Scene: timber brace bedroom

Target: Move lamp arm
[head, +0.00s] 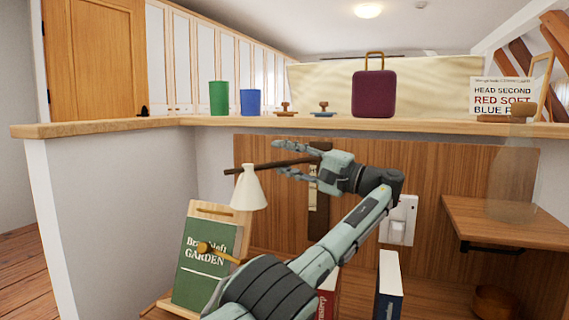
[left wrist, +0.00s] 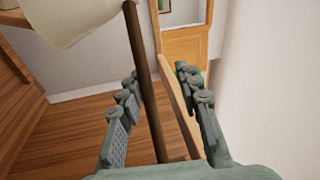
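The lamp has a cream cone shade (head: 249,190) hanging from a dark brown lamp arm (head: 262,166), a thin rod that runs towards the wooden wall panel. My left gripper (head: 284,160) reaches in from the right side of the rod, its fingers pointing left and spread above and below it. In the left wrist view the lamp arm (left wrist: 144,75) passes between the two fingers of the open gripper (left wrist: 158,74), with gaps visible on both sides. The shade (left wrist: 72,20) shows at the top left there. My right gripper is not in view.
A ledge (head: 330,123) above carries a green cup (head: 219,98), a blue cup (head: 250,102), stamps and a maroon suitcase (head: 374,94). Below stand a green book (head: 205,260) on a wooden stand and other books. A small shelf (head: 500,222) juts out at right.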

